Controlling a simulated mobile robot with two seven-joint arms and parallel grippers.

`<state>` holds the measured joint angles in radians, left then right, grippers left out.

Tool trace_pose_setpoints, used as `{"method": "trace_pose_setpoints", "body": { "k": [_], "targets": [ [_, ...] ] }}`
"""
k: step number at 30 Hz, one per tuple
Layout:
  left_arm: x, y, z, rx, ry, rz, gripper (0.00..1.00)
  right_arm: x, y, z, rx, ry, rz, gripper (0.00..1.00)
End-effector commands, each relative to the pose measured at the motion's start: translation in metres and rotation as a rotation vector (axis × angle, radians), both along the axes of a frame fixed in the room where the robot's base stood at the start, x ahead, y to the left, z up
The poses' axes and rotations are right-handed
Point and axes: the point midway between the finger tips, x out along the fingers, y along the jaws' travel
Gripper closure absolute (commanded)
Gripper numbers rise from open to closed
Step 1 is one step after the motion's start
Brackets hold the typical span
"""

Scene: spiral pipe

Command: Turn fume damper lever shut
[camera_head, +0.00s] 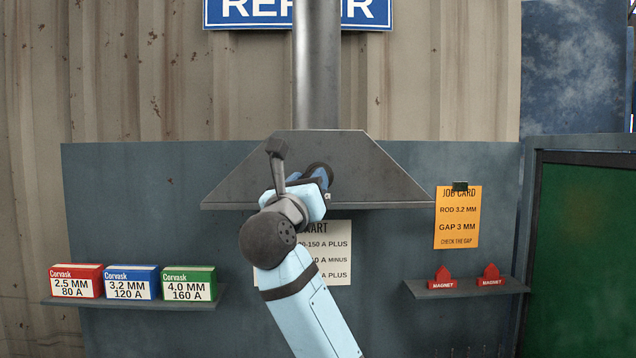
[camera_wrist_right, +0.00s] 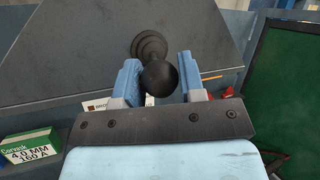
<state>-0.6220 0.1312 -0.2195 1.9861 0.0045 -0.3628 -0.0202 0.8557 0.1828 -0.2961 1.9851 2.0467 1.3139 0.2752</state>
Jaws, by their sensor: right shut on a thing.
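The fume hood (camera_head: 385,185) is a grey metal trapezoid under a vertical duct pipe (camera_head: 317,70). In the right wrist view, the damper lever (camera_wrist_right: 158,78) shows a black ball knob in front of a round stepped black base on the hood's grey face. My right gripper (camera_wrist_right: 157,72) has its blue fingers on either side of the knob and is shut on it. In the head view, my right gripper (camera_head: 318,180) is at the hood's front, and it and my arm hide most of the lever. The lever's angle cannot be told. My left gripper is out of view.
A left shelf (camera_head: 130,303) holds red, blue and green rod boxes. A right shelf (camera_head: 470,292) holds two red magnets. A yellow job card (camera_head: 458,218) hangs right of the hood. A white chart (camera_head: 335,270) is partly behind my arm. A green panel (camera_head: 585,250) stands far right.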

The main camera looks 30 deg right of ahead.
Motion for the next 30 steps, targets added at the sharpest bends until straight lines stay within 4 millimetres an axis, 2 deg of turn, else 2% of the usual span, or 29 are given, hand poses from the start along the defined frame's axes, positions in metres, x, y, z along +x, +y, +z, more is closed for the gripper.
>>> {"method": "trace_pose_setpoints", "body": {
  "k": [6, 15, 30],
  "targets": [
    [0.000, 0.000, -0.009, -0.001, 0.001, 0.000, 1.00, 0.013, 0.011, -0.002, 0.002, 0.004, -0.157, 1.00],
    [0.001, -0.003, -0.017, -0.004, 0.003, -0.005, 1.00, 0.025, 0.017, -0.002, 0.000, 0.002, -0.308, 1.00],
    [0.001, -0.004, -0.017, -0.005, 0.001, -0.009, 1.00, 0.028, 0.018, 0.000, -0.002, 0.000, -0.358, 1.00]
  ]
}}
